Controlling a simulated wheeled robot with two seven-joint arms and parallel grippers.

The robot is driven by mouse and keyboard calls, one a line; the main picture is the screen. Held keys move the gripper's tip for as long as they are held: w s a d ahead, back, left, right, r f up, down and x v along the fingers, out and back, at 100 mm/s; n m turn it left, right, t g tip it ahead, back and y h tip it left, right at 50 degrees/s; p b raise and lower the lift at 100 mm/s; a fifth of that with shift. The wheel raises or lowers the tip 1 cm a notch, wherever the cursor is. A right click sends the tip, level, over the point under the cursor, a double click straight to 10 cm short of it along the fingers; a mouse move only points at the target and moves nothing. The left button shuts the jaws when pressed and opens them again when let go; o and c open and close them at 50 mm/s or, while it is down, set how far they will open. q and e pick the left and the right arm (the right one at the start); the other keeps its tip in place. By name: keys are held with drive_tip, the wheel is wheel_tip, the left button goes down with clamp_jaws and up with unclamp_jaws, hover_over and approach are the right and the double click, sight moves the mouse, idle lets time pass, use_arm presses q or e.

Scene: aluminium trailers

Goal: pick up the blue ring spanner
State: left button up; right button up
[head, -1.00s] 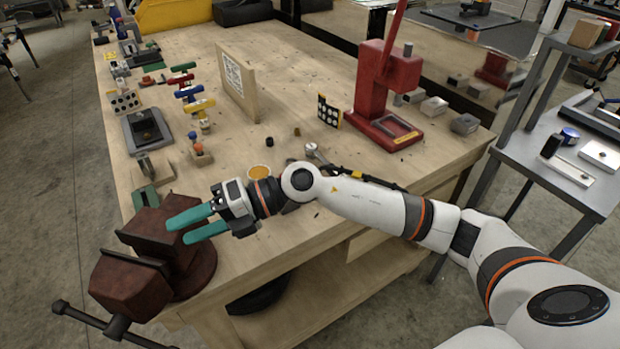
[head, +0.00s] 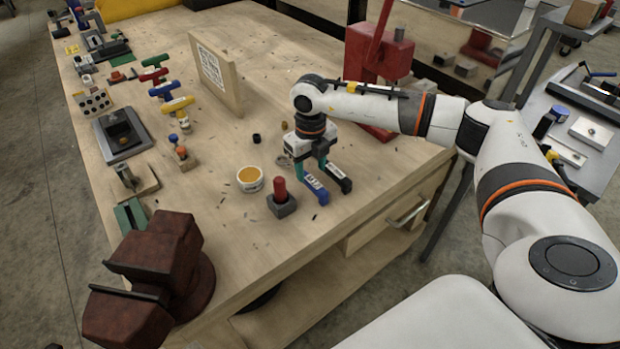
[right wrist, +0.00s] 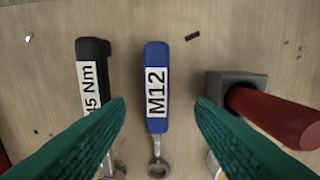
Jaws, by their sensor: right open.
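The blue ring spanner (head: 317,191) lies on the wooden workbench near its front edge. In the right wrist view the blue spanner (right wrist: 156,88) has a blue handle with a white M12 label, and its metal ring end points down in the picture. My right gripper (head: 313,174) points down over it, open and empty. In the right wrist view the teal fingers of my right gripper (right wrist: 160,105) show on either side of the handle line, apart from it. Their height above the bench is hard to tell. My left gripper is not in view.
A black tool (right wrist: 92,75) with a 45 Nm label lies close left of the spanner in the wrist view. A grey block (head: 282,206) with a red handle stands on its other side. A yellow-filled tub (head: 250,179) and a dark red vise (head: 160,262) are further left.

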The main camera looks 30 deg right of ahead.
sight(311, 179)
drive_tip(key=shift+w+f, duration=0.2)
drive_tip(key=shift+f, duration=0.2)
drive_tip(key=shift+w+f, duration=0.15)
drive_tip(key=shift+f, duration=0.2)
wheel_tip(311, 179, down, 4)
drive_tip(key=shift+d+f+p, duration=0.15)
drive_tip(key=shift+p, duration=0.9)
drive_tip(key=shift+f, duration=0.2)
drive_tip(key=shift+c, duration=1.1)
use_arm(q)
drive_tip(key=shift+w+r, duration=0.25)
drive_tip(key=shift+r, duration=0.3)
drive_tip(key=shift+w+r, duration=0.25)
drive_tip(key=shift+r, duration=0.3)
use_arm(e)
clamp_jaws()
